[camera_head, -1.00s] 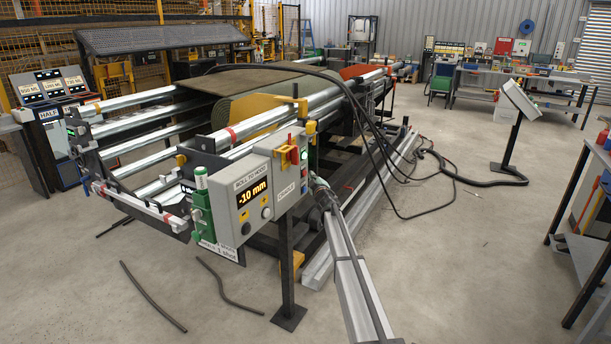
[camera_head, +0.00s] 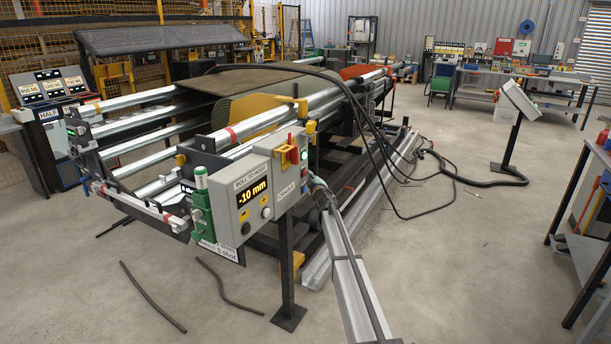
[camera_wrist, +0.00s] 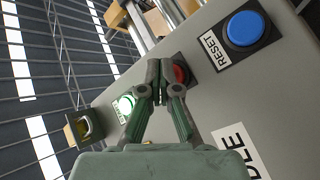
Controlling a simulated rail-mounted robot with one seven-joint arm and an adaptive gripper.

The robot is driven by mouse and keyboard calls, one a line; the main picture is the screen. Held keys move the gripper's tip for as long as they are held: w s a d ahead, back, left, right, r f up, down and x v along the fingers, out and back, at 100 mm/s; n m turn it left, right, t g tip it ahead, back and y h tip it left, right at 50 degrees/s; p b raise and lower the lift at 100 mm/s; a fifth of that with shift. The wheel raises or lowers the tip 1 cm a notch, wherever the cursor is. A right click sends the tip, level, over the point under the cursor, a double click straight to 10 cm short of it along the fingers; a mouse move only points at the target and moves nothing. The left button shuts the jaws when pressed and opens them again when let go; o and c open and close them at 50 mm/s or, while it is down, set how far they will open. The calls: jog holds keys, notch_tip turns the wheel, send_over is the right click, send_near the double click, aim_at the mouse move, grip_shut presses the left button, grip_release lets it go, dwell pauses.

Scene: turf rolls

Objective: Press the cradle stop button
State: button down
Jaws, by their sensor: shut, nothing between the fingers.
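The cradle control box (camera_head: 286,196) is a grey box with a partly visible CRADLE label at the front of the roll stand. In the wrist view its grey panel (camera_wrist: 205,110) carries a round red button (camera_wrist: 181,73), a blue button (camera_wrist: 245,28) labelled RESET and a lit green button (camera_wrist: 124,104). No label for the red button shows. My gripper (camera_wrist: 161,66) is shut and empty. Its fingertips overlap the left edge of the red button in the picture; I cannot tell whether they touch it. In the head view my fingertips cannot be made out.
A display box reading -10 mm (camera_head: 252,196) stands left of the cradle box. Metal rollers (camera_head: 150,98) and a green turf roll (camera_head: 243,109) lie behind. Black cables (camera_head: 395,180) hang and trail on the right. Open floor (camera_head: 460,270) lies to the right.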

jog(key=shift+w+a, duration=0.15)
jog(key=shift+a, duration=0.05)
dwell(0.5)
jog(key=shift+s+d+p, duration=0.5)
jog(key=shift+d, duration=0.15)
jog(key=shift+d, duration=0.1)
jog(key=s+d+p, duration=0.1)
jog(key=d, duration=0.1)
jog(key=s+d+p, duration=0.1)
jog(key=d+p, duration=0.1)
jog(key=shift+s, duration=0.4)
dwell(0.6)
